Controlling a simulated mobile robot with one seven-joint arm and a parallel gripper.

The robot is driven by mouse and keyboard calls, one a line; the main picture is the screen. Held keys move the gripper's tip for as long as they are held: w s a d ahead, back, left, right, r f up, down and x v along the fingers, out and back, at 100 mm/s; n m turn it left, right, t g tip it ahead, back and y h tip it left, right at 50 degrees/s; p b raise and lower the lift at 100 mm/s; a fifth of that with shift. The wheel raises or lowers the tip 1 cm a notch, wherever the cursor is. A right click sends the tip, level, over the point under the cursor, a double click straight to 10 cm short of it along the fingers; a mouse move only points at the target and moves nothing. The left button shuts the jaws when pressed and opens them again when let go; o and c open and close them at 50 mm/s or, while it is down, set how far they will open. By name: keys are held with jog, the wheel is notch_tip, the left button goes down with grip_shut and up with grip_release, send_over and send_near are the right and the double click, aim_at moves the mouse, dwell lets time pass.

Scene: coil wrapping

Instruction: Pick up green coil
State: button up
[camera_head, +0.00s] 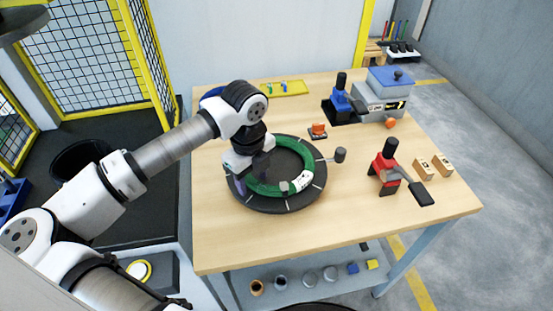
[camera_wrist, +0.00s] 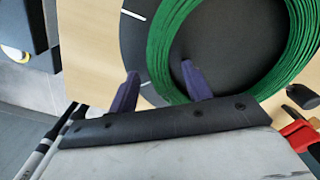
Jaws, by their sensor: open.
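The green coil (camera_head: 268,189) lies as a ring on a round black disc (camera_head: 287,207) with white marks, on the wooden table. A white label shows on its right front side. My gripper (camera_head: 251,187) is over the coil's left side, pointing down, and hides part of it. In the wrist view, my gripper (camera_wrist: 160,70) is open with two purple fingers. One fingertip shows outside the green coil (camera_wrist: 160,52) and the other inside the ring, with the strand between them. I cannot tell whether the fingers touch it.
A dark round-headed handle (camera_head: 340,155) stands at the disc's right edge. A red tool (camera_head: 386,168) with a black lever stands right of it. An orange item (camera_head: 318,130), a blue and grey machine (camera_head: 380,95) and a yellow tray (camera_head: 285,89) are farther back. The table's front is clear.

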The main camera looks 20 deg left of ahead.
jog(key=shift+f, duration=0.1)
jog(key=shift+c, duration=0.4)
grip_shut()
jog(key=shift+r, duration=0.2)
